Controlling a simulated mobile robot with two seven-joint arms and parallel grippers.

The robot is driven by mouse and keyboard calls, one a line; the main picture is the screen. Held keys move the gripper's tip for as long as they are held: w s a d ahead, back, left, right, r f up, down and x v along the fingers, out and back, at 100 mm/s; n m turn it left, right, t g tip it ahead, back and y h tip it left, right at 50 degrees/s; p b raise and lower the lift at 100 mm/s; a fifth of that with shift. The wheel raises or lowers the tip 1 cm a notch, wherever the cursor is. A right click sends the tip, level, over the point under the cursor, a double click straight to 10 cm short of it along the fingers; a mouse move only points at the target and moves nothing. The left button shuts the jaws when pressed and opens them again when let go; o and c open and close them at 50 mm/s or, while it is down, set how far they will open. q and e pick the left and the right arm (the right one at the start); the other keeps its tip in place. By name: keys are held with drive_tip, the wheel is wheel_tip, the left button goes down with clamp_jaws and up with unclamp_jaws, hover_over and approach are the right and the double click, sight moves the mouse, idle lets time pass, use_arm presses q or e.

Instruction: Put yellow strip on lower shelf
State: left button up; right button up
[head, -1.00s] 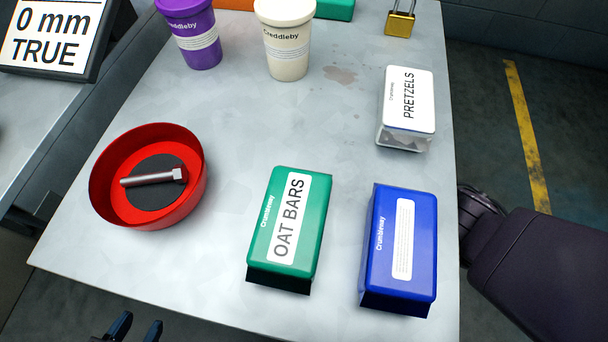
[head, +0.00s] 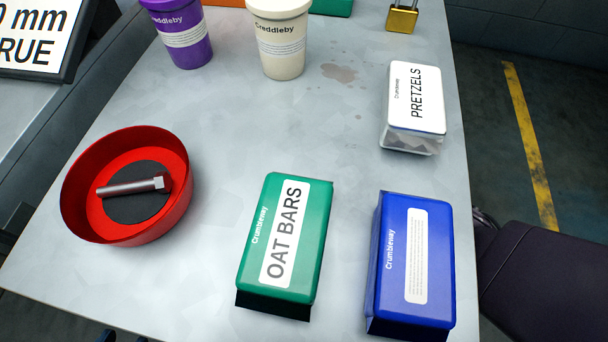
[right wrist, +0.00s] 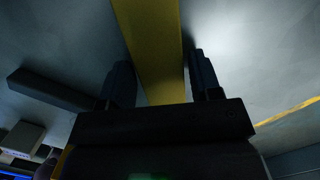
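No yellow strip of packaging and no lower shelf can be made out in the head view. My right gripper (right wrist: 163,75) shows in the right wrist view with its two dark fingers apart. A broad yellow band (right wrist: 155,45) runs behind and between them; I cannot tell whether it is the strip or part of the room. It looks apart from the fingers, and I see nothing gripped. In the head view my right gripper is hidden beyond the table's right edge. Only the dark fingertips of my left gripper (head: 122,338) show at the bottom edge, apart.
The grey table (head: 215,120) carries a red bowl (head: 82,222) with a bolt, a green OAT BARS pack (head: 260,232), a blue pack (head: 445,270), a PRETZELS box (head: 417,80), a purple cup (head: 180,15), a cream cup (head: 280,65) and a padlock (head: 402,19). The table's middle is clear.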

drive_tip(key=shift+o, duration=1.2)
drive_tip(key=shift+r, duration=0.2)
use_arm(q)
drive_tip(key=g+p, duration=0.1)
drive_tip(key=p, duration=0.1)
drive_tip(key=g+p, duration=0.1)
drive_tip(key=p, duration=0.2)
drive_tip(key=shift+s+d+r+m+p, duration=0.1)
drive_tip(key=shift+d+r+m+p, duration=0.2)
drive_tip(key=shift+r+m, duration=0.1)
use_arm(e)
wheel_tip(320, 180, up, 12)
drive_tip(key=s+d, duration=0.1)
drive_tip(key=shift+s, duration=0.25)
drive_tip(key=shift+f, duration=0.15)
